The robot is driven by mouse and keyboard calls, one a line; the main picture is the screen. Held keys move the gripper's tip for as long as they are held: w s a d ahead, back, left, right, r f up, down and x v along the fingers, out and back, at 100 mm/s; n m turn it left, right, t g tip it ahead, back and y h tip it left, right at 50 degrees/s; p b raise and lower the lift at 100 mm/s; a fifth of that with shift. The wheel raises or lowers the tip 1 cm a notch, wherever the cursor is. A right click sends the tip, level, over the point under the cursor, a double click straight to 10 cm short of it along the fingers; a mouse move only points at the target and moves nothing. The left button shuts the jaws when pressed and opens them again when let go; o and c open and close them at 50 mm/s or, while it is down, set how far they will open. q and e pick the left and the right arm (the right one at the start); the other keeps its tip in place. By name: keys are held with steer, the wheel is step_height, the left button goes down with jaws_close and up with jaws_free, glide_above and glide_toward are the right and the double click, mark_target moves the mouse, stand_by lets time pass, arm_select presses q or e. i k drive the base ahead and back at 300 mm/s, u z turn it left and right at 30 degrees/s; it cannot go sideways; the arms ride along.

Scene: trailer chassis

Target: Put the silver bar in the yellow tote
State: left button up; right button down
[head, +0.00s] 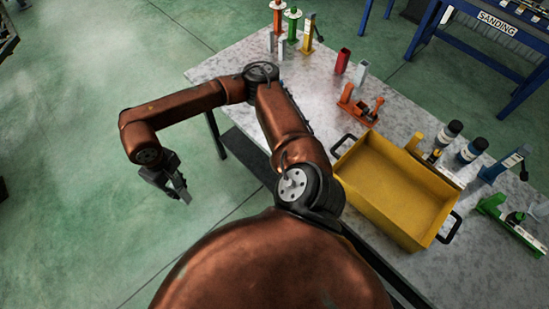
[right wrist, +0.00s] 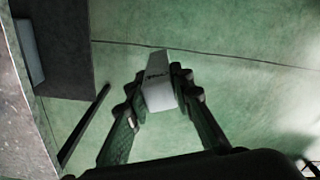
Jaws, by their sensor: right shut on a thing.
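My right gripper (head: 174,183) is shut on a silver bar (head: 185,195), held over the green floor to the left of the table. In the right wrist view the bar (right wrist: 159,82) is a pale block with a small dark mark, pinched between both fingers (right wrist: 157,95). The yellow tote (head: 400,188) is on the table, to the right of the gripper and well apart from it. Its visible interior looks empty. My left gripper is not in view.
The grey table (head: 225,62) carries a red block (head: 342,61), a grey block (head: 361,72), an orange tool (head: 358,105) and dark bottles (head: 470,150). Coloured upright items stand at the back. Black handles (head: 449,228) stick out from the tote. The floor around the gripper is clear.

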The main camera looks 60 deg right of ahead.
mark_target(374, 193)
steer(key=u, duration=0.05)
steer(key=i, duration=1.25)
steer(key=z, duration=3.9)
steer(key=i, duration=0.4)
steer(key=u, duration=0.05)
